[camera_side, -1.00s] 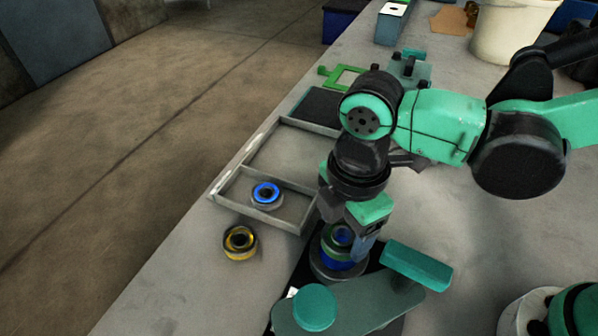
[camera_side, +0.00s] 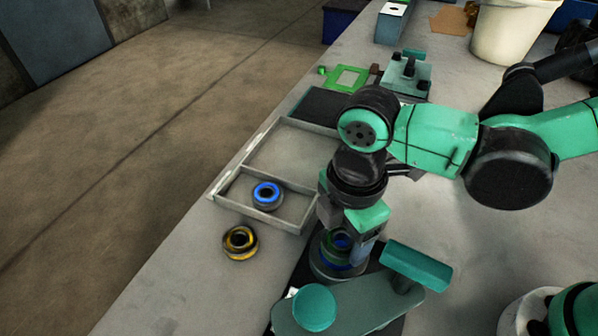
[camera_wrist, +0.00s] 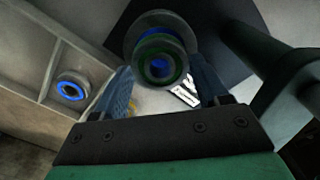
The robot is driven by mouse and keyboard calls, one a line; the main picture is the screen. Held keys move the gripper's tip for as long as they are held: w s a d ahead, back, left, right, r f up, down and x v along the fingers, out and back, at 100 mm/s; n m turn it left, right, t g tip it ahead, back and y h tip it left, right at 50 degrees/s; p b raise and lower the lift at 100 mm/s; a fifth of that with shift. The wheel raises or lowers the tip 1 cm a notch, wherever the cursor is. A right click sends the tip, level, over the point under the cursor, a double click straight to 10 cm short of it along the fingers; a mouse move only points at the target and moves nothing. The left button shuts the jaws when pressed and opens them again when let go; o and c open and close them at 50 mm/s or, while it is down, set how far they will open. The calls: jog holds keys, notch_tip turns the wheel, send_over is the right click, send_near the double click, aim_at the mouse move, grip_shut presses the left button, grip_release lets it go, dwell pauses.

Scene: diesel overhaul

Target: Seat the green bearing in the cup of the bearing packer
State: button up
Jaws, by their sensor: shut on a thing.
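The green bearing (camera_wrist: 176,76), a ring with a green edge and a blue inner part, sits between the two fingers of my gripper (camera_wrist: 162,66) in the wrist view. My gripper (camera_side: 343,238) is shut on it and points down over the bearing packer (camera_side: 360,300). In the side view the green bearing (camera_side: 330,243) is at the mouth of the packer's round grey cup (camera_side: 318,266), partly hidden by a finger. The cup's rim (camera_wrist: 150,22) shows around and behind the bearing in the wrist view. I cannot tell whether the bearing rests fully in the cup.
A grey divided tray (camera_side: 290,222) holds a blue bearing (camera_side: 267,194). A yellow bearing (camera_side: 240,243) lies on the bench outside the tray. The packer's teal handle (camera_side: 417,265) stands close to the right of my gripper. A white bucket (camera_side: 505,32) stands far back.

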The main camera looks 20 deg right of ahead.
jog(key=shift+f, duration=0.25)
jog(key=shift+f, duration=0.6)
jog(key=o, duration=1.3)
jog(key=shift+r, duration=3.5)
notch_tip(320, 180, up, 4)
